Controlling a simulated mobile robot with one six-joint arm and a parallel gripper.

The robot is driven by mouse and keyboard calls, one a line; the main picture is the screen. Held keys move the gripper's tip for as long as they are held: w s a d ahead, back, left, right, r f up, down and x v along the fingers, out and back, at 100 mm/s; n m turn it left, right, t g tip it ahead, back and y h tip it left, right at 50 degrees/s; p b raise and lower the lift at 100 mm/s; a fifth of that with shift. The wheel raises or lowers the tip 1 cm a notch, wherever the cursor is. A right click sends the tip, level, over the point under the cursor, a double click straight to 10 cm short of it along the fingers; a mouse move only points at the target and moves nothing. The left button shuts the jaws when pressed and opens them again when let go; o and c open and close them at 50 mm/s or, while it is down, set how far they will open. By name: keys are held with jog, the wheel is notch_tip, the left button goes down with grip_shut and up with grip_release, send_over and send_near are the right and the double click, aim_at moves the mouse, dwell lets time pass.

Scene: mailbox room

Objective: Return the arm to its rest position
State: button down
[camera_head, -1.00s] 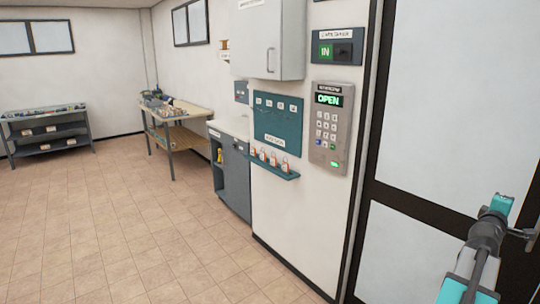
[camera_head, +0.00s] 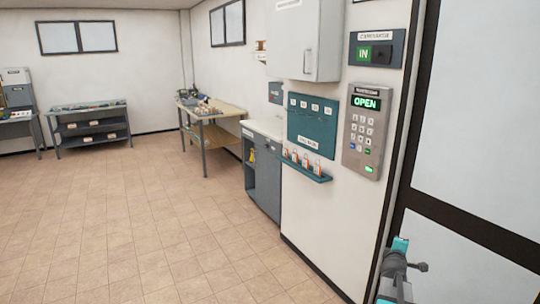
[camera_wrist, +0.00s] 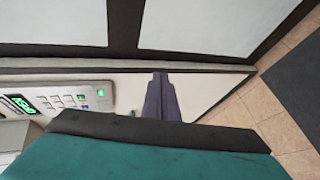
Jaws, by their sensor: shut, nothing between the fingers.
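My arm (camera_head: 393,272) shows at the bottom right of the head view, grey with teal parts, in front of the door. In the wrist view my gripper (camera_wrist: 161,84) is a narrow dark wedge, its fingers shut together with nothing between them. A broad teal part of my arm (camera_wrist: 140,160) fills the bottom of that view and hides what lies behind it. The gripper points toward the wall and door area; its exact distance from them cannot be told.
A keypad (camera_head: 365,131) reading OPEN is on the wall, left of the dark-framed door (camera_head: 470,160). A door handle (camera_head: 418,266) is close beside my arm in the picture. A shelf with padlocks (camera_head: 306,168) juts from the wall. The tiled floor (camera_head: 130,220) at left is clear.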

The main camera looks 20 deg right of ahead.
jog(key=w+a+f+y, duration=0.2)
jog(key=w+a+f, duration=0.2)
jog(key=a+f, duration=0.55)
jog(key=s+a+f+g+y, duration=0.2)
jog(key=a+f+y, duration=0.1)
jog(key=a+f, duration=0.95)
jog(key=s+a+f+g+y, duration=0.25)
jog(key=a+f, duration=0.75)
jog(key=a, duration=0.6)
jog(key=s+a+f+m+g+y, duration=0.1)
jog(key=s+a+f+g, duration=0.1)
jog(key=s+a+f, duration=0.6)
jog(key=s+a+f+g+y, duration=0.1)
jog(key=s+a+f+g, duration=0.15)
jog(key=s+a, duration=0.5)
jog(key=s+a+m+g, duration=0.2)
jog(key=s+m, duration=0.1)
jog(key=s, duration=0.5)
jog(key=s+a+m+g+y, duration=0.1)
jog(key=s+m+g, duration=0.2)
jog(key=s, duration=0.6)
jog(key=shift+s+a+r+m+g, duration=0.2)
jog(key=shift+a+r+m+g, duration=0.1)
jog(key=shift+a+r, duration=0.1)
